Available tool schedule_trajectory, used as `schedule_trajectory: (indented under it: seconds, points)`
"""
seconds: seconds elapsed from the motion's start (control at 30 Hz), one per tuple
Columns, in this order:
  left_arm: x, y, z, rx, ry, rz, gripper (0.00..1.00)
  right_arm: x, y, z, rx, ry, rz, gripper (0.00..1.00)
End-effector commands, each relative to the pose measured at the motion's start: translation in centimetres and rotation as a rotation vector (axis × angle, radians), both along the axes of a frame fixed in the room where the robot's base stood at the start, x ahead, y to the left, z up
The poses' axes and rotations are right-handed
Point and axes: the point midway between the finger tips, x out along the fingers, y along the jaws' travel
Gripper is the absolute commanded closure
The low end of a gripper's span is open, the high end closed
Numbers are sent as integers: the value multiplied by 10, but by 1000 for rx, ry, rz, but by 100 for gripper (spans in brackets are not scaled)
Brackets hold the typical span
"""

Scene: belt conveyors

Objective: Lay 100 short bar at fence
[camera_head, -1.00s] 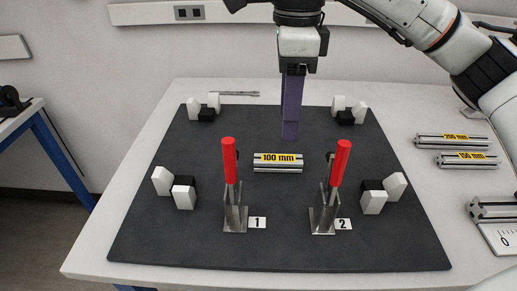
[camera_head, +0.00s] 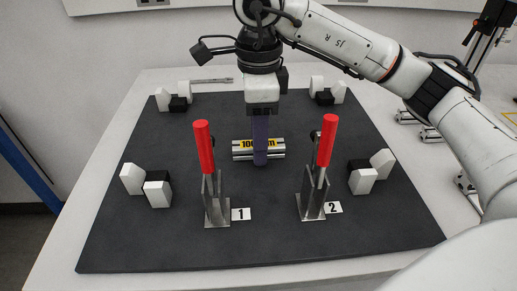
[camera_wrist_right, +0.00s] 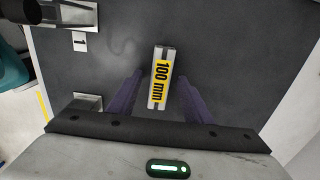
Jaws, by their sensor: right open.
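The short silver bar with a yellow "100 mm" label (camera_head: 241,156) lies on the dark mat, between and a little behind two red-handled clamps. My right gripper (camera_head: 261,160) is above it with purple fingers pointing down, overlapping the middle of the bar. In the right wrist view the bar (camera_wrist_right: 161,78) lies between the two spread fingers, with a gap on each side, so my right gripper (camera_wrist_right: 161,97) is open and empty. I cannot make out which part is the fence. My left gripper is out of view.
Clamp 1 (camera_head: 211,185) and clamp 2 (camera_head: 316,180) stand upright in front of the bar. Black-and-white blocks (camera_head: 157,192) sit near the mat's corners. A thin metal tool (camera_head: 211,81) lies behind the mat. Other bars (camera_head: 430,134) lie at right, partly behind my arm.

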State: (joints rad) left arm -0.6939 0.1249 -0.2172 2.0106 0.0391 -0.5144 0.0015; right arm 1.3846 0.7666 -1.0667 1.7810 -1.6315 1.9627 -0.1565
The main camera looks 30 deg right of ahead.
Motion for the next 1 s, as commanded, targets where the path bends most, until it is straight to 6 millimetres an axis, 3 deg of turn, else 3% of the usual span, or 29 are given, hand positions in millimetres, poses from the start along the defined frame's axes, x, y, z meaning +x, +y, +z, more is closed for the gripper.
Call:
schedule_trajectory:
  seconds: [0.2, 0.47, 0.77, 0.87, 1.0]
  points:
    - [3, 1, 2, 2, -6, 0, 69, 0, 0, -1, 0, 0, 0, 55]
    - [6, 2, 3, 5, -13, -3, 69, 0, 0, -1, 0, 0, 0, 99]
    - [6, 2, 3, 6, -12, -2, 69, 0, 0, 4, 1, -2, -1, 100]
    - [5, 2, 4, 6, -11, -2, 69, 1, 0, 17, 2, -2, -1, 100]
    - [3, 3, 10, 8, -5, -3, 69, 1, 0, 50, 1, -6, -2, 100]
